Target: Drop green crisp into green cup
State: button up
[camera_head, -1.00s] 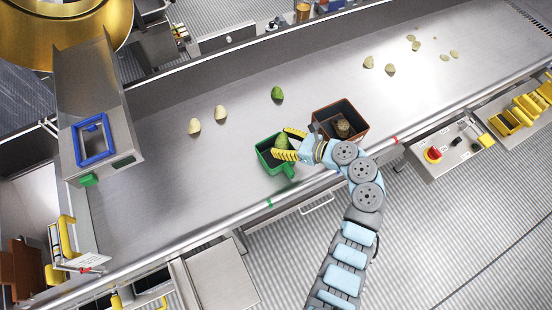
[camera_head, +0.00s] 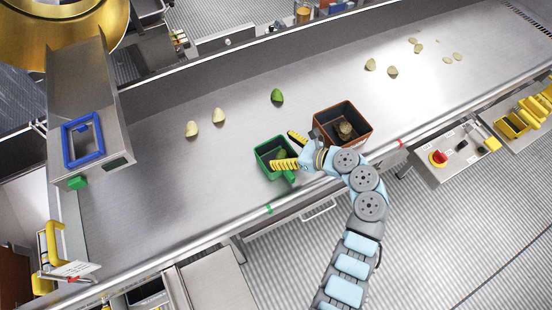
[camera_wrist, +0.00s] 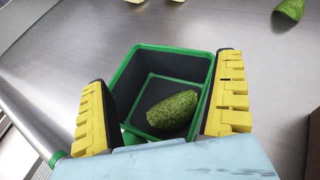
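The green cup (camera_head: 271,155) is a square dark-lined container with a green rim, standing on the metal belt. A green crisp (camera_wrist: 172,109) lies inside it, towards the right of its floor in the wrist view. My gripper (camera_head: 288,149) is open and empty over the near side of the cup. Its yellow fingers stand apart on either side of the cup (camera_wrist: 160,60) in the wrist view. Another green crisp (camera_head: 277,96) lies on the belt beyond the cup; part of it shows at the top right of the wrist view (camera_wrist: 291,9).
A brown-rimmed cup (camera_head: 343,123) with brownish crisps stands right of the green cup. Pale crisps (camera_head: 218,116) lie at left, and several more (camera_head: 392,71) at upper right. A steel chute with a blue frame (camera_head: 83,140) stands at far left.

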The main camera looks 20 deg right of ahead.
jog(key=v, duration=1.2)
dwell(0.5)
